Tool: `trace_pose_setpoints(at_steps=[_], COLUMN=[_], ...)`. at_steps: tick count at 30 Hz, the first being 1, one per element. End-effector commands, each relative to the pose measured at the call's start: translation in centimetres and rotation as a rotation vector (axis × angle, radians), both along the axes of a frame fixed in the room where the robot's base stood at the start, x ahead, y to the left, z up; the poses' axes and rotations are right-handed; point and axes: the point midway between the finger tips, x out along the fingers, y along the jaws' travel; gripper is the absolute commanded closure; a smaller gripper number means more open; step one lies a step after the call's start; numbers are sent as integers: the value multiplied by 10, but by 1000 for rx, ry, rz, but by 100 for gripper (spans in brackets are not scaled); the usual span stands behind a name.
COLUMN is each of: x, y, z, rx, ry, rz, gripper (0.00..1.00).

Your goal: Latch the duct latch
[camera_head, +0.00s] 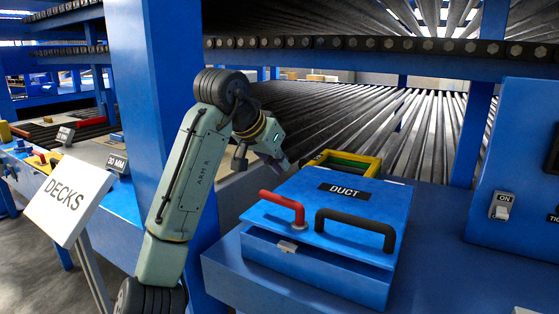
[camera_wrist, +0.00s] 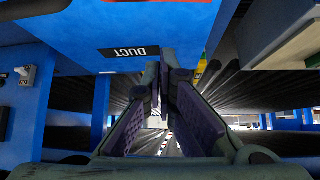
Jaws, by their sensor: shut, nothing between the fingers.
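The blue duct box (camera_head: 375,207) sits on a blue ledge, with a black DUCT label on its lid. A red lever (camera_head: 283,205), which looks like the latch, stands at the lid's front left and points to the left. A small pale catch (camera_head: 288,246) is on the box front below it. A dark gap shows under the lid's front edge. My gripper (camera_head: 284,166) is shut and empty, behind and left of the lever, near the lid's back left edge. In the wrist view its fingers (camera_wrist: 160,75) are together beside the upside-down DUCT label (camera_wrist: 129,51); the lever is not visible there.
A black handle (camera_head: 355,228) rises from the lid right of the lever. A yellow-green frame (camera_head: 345,163) is behind the box. A blue post (camera_head: 147,90) stands behind my arm. A blue cabinet with an ON switch (camera_head: 502,206) is at right. A DECKS sign (camera_head: 66,199) is at left.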

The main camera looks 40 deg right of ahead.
Motion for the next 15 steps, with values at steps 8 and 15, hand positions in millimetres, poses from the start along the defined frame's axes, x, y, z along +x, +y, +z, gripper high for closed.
trace_pose_setpoints(at_steps=[8,15], x=[12,6], y=[-40,-18], z=[-43,-54], rx=[2,-2], ry=[3,-1], rz=[1,1], gripper=[100,100])
